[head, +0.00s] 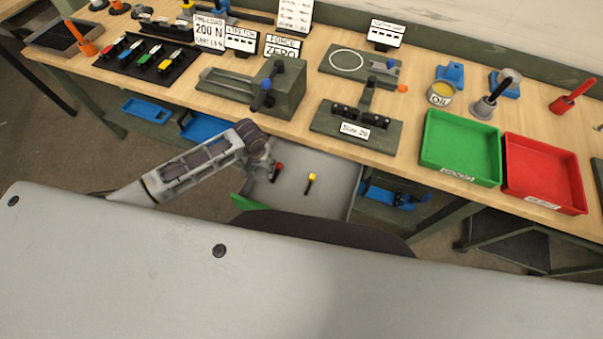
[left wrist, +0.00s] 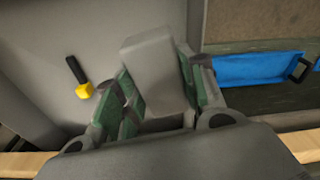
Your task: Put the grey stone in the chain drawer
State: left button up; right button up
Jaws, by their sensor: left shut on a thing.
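My left gripper (head: 264,163) reaches over the open grey drawer (head: 332,188) below the bench's front edge. In the left wrist view, its green-padded fingers (left wrist: 160,82) are shut on the grey stone (left wrist: 150,62), a block that sticks out past the fingertips. The stone cannot be made out clearly in the head view. The drawer floor also shows in the left wrist view (left wrist: 50,30). A yellow-and-black piece (head: 311,182) lies in the drawer, apart from the gripper. A red-tipped piece (head: 278,168) shows close beside the gripper. My right gripper is not in view.
Green (head: 462,146) and red (head: 545,172) trays stand on the bench at the right. Fixtures and sign cards fill the bench top. Blue bins (head: 205,127) sit under the bench. The drawer's right part is clear.

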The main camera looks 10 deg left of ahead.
pick_arm(q)
jog(key=shift+a, duration=0.1)
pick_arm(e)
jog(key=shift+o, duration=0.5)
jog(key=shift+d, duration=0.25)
pick_arm(q)
jog(key=shift+w, duration=0.1)
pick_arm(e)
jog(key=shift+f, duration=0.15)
